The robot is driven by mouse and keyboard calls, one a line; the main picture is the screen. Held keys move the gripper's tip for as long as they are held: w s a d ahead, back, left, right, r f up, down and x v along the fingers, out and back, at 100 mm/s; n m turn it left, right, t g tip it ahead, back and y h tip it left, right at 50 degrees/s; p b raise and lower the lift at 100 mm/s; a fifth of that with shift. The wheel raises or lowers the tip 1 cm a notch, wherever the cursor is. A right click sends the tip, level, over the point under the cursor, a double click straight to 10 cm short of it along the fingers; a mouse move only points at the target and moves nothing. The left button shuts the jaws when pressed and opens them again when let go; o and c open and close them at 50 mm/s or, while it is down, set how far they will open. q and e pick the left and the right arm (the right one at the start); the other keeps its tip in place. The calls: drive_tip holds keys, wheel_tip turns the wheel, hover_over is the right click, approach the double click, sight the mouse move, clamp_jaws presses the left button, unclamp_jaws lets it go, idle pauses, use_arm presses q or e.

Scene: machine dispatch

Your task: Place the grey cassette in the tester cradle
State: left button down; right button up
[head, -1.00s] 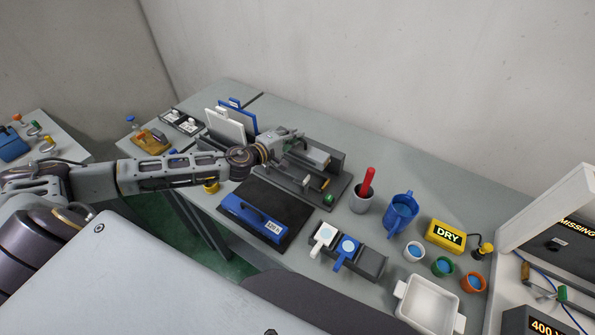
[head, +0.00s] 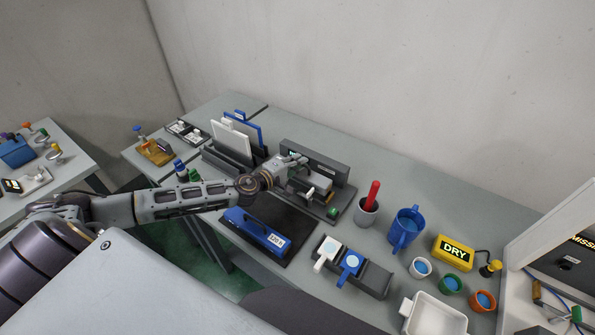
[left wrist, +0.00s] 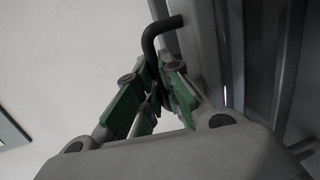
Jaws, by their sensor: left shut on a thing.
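The tester cradle (head: 345,172) is a dark grey fixture with an upright back wall, at the middle of the table in the head view. The grey cassette (head: 320,182) shows as a light grey block in front of that wall, partly hidden by my gripper. My left gripper (head: 298,163) is over the cradle. In the left wrist view, my left gripper's green-padded fingers (left wrist: 154,80) are shut on a black bent handle (left wrist: 158,38), apparently the cassette's. Whether the cassette touches the cradle floor cannot be told. My right gripper is not in view.
A blue cassette (head: 255,228) lies on a black mat (head: 295,215) in front of the cradle. A rack (head: 228,160) with white and blue plates stands left. A grey cup (head: 366,212) with a red handle and a blue jug (head: 406,228) stand right.

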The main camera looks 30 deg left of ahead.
use_arm(q)
drive_tip(key=shift+r, duration=0.1)
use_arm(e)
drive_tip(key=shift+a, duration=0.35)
use_arm(q)
drive_tip(key=shift+f, duration=0.5)
wheel_tip(320, 180, down, 2)
drive_tip(key=shift+f+b, duration=0.15)
drive_tip(key=shift+b, duration=0.3)
drive_tip(key=shift+f, duration=0.25)
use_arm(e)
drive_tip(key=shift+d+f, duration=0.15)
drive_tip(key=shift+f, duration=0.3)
use_arm(q)
drive_tip(key=shift+f, duration=0.1)
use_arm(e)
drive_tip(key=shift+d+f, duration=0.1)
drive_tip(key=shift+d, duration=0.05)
use_arm(q)
drive_tip(key=c, duration=1.6)
unclamp_jaws()
drive_tip(key=shift+o, duration=0.2)
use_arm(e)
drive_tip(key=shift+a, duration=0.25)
